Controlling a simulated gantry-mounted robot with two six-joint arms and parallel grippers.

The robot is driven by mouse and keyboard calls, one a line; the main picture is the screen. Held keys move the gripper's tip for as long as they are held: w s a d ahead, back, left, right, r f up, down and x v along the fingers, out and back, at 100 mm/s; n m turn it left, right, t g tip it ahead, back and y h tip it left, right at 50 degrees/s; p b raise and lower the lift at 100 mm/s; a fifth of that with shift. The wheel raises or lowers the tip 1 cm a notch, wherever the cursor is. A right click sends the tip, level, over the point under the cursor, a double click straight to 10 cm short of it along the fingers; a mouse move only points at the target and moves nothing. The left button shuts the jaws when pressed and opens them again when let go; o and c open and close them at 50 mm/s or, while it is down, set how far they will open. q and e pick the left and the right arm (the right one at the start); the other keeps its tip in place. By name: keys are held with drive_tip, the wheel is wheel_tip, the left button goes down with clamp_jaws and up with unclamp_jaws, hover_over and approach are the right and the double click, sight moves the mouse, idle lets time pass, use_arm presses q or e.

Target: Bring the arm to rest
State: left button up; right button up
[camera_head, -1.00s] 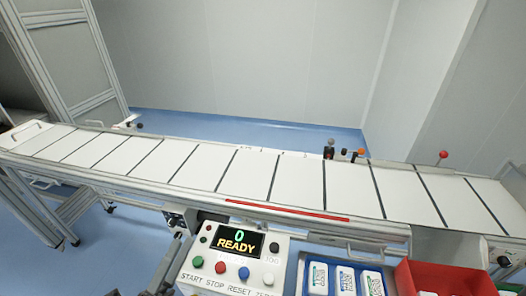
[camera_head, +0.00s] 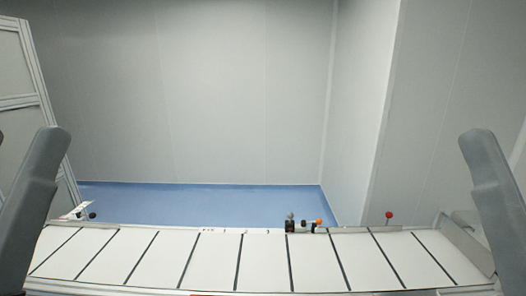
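Two grey arm links of mine stand upright at the far left and far right edges of the head view. Neither gripper shows in this view. No object is seen held.
A red ball-topped lever (camera_head: 388,215) and a small cluster of knobs, one orange (camera_head: 318,222), stand on the conveyor's back edge. Blue floor (camera_head: 200,203) and grey walls (camera_head: 200,90) lie behind. A framed panel (camera_head: 25,80) stands at the left.

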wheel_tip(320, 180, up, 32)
drive_tip(key=p, duration=2.9)
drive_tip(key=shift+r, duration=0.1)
